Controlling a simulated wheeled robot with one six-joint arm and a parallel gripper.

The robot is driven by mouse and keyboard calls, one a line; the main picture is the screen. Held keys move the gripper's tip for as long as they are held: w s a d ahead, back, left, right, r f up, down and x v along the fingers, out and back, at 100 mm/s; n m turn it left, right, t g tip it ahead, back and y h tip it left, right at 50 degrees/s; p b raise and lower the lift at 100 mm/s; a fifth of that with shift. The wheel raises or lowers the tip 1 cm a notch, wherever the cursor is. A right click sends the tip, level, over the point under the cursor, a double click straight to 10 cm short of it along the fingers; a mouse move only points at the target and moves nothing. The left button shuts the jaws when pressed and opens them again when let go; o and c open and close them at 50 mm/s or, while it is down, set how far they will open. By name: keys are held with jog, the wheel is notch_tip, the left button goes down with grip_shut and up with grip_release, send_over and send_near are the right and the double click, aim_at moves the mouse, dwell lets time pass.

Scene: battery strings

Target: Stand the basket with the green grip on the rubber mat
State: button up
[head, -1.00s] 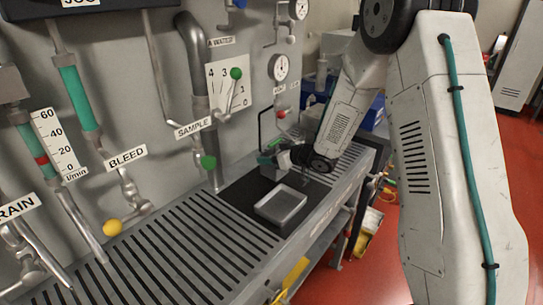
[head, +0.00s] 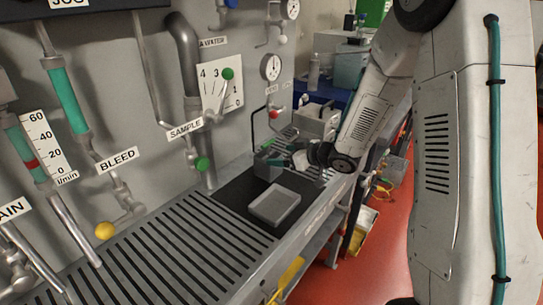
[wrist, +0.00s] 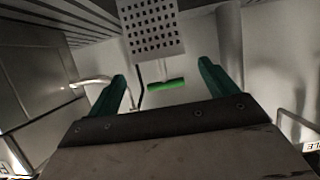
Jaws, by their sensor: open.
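My gripper (wrist: 166,88) is open, with two dark green fingers apart. In the wrist view a green grip (wrist: 166,85) shows in the gap between the fingers, touching neither in the picture. A perforated grey panel (wrist: 150,28), apparently part of the basket, lies above it in that view. In the head view a small grey box-like basket (head: 268,164) stands at the back end of the black rubber mat (head: 232,193). My gripper (head: 284,155) is just to its right. Its base is partly hidden, so I cannot tell whether it rests fully on the mat.
A shallow grey tray (head: 274,204) lies on the mat in front of the basket. A slatted grey bench (head: 165,250) runs toward the near left. Pipes, green-knobbed valves (head: 202,164) and gauges line the wall behind. Grey and blue containers (head: 318,120) stand beyond the arm.

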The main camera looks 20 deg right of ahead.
jog(key=s+d+r+m+g+h, duration=0.2)
jog(key=s+d+r+m+h, duration=0.3)
jog(key=s+d+r+h, duration=0.45)
jog(key=s+a+r+g, duration=0.2)
jog(key=s+a, duration=0.1)
jog(key=s, duration=0.6)
jog(key=s+a+r+m+g+y, duration=0.1)
jog(key=s+a+g, duration=0.2)
jog(key=s, duration=0.7)
jog(key=s+a+r+g+y, duration=0.1)
jog(key=s+a+r+g, duration=0.1)
jog(key=s, duration=0.8)
jog(key=shift+s+a+r+m+g, duration=0.25)
jog(key=shift+a+r+m+g, duration=0.2)
jog(key=shift+a, duration=0.75)
jog(key=shift+f, duration=0.1)
